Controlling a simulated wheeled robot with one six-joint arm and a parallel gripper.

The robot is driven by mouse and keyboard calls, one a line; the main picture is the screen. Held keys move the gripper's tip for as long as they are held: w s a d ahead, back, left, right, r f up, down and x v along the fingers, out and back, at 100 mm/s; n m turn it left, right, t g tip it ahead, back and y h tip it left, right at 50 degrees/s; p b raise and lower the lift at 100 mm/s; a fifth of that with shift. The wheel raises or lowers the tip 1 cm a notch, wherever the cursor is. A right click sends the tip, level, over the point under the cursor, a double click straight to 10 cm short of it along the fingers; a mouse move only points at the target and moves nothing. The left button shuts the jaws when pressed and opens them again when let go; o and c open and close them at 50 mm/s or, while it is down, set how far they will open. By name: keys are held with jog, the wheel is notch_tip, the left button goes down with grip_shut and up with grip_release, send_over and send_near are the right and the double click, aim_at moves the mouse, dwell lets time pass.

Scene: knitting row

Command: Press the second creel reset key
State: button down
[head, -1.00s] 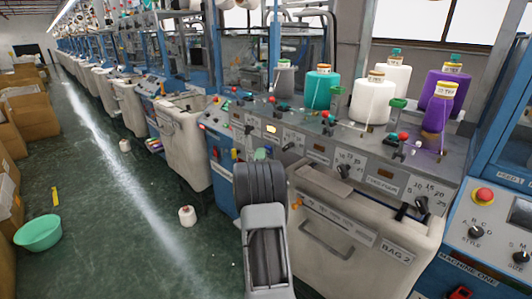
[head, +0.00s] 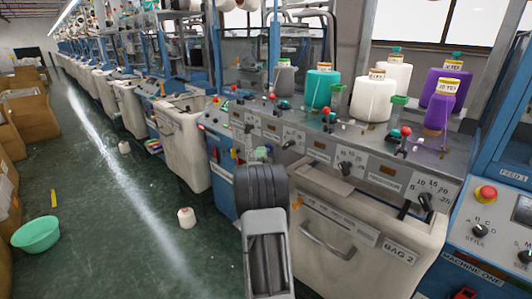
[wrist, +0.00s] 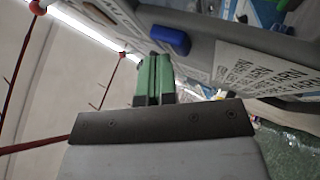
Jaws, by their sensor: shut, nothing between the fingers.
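My gripper (wrist: 154,80) has green fingers pressed together, with nothing between them. In the head view its green tip (head: 263,153) shows past my dark wrist, near the front of the grey machine panel (head: 318,145). In the wrist view a blue rounded block (wrist: 169,40) sticks out of a grey surface just beyond and right of the fingertips. A gap seems to show between them, but I cannot tell its depth. I cannot tell which part is the second creel reset key. My wrist hides part of the panel's lower left.
Knobs (head: 345,168) and red-topped levers (head: 405,132) stand out from the panel. Yarn cones (head: 372,99) stand behind it.

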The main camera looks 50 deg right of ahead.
jog(key=shift+a, duration=0.1)
jog(key=a+b, duration=0.1)
jog(key=a, duration=0.5)
jog(key=shift+w+b, duration=0.25)
jog(key=shift+b, duration=0.1)
dwell(0.9)
